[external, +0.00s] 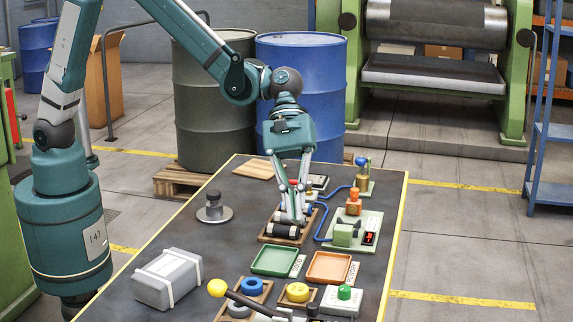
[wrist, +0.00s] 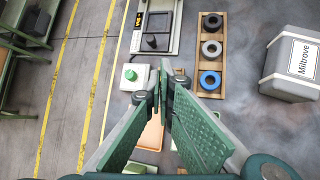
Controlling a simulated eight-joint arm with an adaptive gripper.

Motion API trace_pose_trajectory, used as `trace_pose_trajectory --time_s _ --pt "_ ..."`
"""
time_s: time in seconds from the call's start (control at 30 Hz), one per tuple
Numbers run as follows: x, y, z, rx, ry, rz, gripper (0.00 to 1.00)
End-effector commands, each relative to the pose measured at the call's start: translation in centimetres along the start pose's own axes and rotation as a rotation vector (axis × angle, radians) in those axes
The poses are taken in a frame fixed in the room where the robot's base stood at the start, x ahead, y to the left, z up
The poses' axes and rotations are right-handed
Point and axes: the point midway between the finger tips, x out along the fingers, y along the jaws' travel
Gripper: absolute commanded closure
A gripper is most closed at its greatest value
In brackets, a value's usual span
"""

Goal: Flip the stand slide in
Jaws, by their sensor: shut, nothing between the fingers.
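My gripper (external: 291,219) points down over the far middle of the table, with its fingertips together and nothing between them. In the external view the tips are at a small wooden tray (external: 267,239) with dark rollers (external: 285,231); I cannot tell whether they touch. In the wrist view the closed green-padded fingers (wrist: 163,68) hide part of the table. A white-framed stand (wrist: 135,40) with a dark plate and a black slide knob (wrist: 155,41) is in the wrist view, at its top. I cannot tell for sure that it is the stand slide.
Nearer are a green tray (external: 257,270), an orange tray (external: 310,276), a green-button block (external: 343,294), a yellow-ball lever (external: 217,288) and a grey box (external: 165,280).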

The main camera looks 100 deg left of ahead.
Motion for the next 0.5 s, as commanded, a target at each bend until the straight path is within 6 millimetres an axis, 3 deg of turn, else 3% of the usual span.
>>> trace_pose_trajectory --time_s 0.5 --pt "6.5 2.4 -1.6 -0.216 -0.081 -0.055 1.0"
